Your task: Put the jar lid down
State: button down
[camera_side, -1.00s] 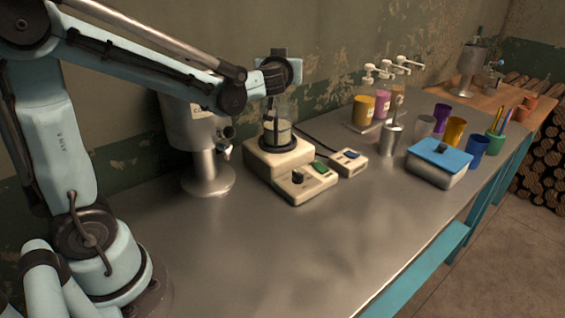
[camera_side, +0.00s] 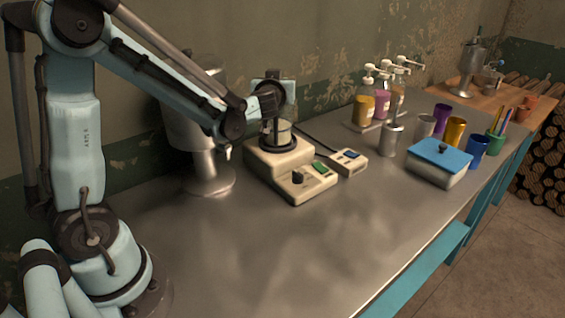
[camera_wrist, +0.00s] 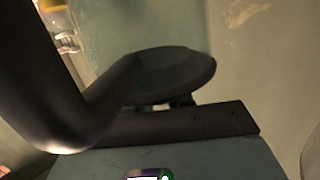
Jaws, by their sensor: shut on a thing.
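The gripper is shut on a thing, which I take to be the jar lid. In the wrist view a dark rounded disc (camera_wrist: 175,72) shows beside the dark fingers; I cannot tell for certain whether it is the lid or part of my gripper. In the side view the lid is hidden by the fingers, and I cannot tell whether it touches the jar.
A metal urn (camera_side: 207,165) stands close left of the hot plate. A small cabled box (camera_side: 348,162) is at its right. A blue-lidded box (camera_side: 440,165), a steel canister (camera_side: 392,139), pump bottles (camera_side: 382,97) and coloured cups stand farther right. The front of the metal bench (camera_side: 255,245) is clear.

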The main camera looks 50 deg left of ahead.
jog(key=c, duration=1)
grip_release()
jog(key=shift+f, duration=0.1)
jog(key=v, duration=1.1)
jog(key=shift+s, duration=0.35)
jog(key=o, duration=0.4)
jog(key=shift+s+d, duration=0.15)
jog(key=shift+s, duration=0.05)
jog(key=o, duration=0.6)
